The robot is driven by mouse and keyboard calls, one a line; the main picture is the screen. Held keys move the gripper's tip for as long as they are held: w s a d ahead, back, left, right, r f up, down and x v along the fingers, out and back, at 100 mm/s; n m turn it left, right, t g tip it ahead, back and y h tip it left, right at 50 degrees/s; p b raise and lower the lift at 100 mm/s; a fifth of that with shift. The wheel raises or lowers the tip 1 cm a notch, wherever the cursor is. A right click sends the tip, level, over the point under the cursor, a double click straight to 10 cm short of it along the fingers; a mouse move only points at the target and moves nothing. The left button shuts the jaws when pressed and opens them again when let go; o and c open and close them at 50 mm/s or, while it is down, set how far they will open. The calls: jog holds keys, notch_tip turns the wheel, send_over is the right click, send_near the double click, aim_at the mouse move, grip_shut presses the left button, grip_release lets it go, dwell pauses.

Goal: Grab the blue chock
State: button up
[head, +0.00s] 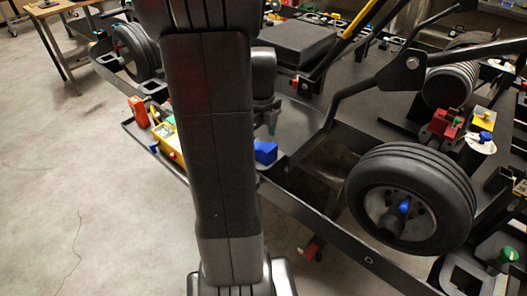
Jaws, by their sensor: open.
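A blue block, the likely blue chock (265,152), sits on the dark side tray (283,192) of the kart, just right of my arm. Its left part is hidden behind my arm. My gripper (271,127) points down a little above the blue block and appears apart from it. It is small and partly hidden by my arm link. It is open, with nothing seen between its fingers.
A red-orange tool (138,111) and a yellow box (166,136) lie on the tray left of my arm. A large black wheel (411,199) stands to the right. A dark bar (345,105) slants nearby. Bare floor (70,200) is at left.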

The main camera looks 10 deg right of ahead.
aim_at(263, 146)
jog(key=shift+s+f, duration=0.1)
jog(key=shift+f, duration=0.5)
jog(key=f, duration=0.4)
jog(key=shift+d+f, duration=0.2)
jog(key=shift+d, duration=0.1)
jog(key=shift+c, duration=0.2)
jog(key=c, duration=1.1)
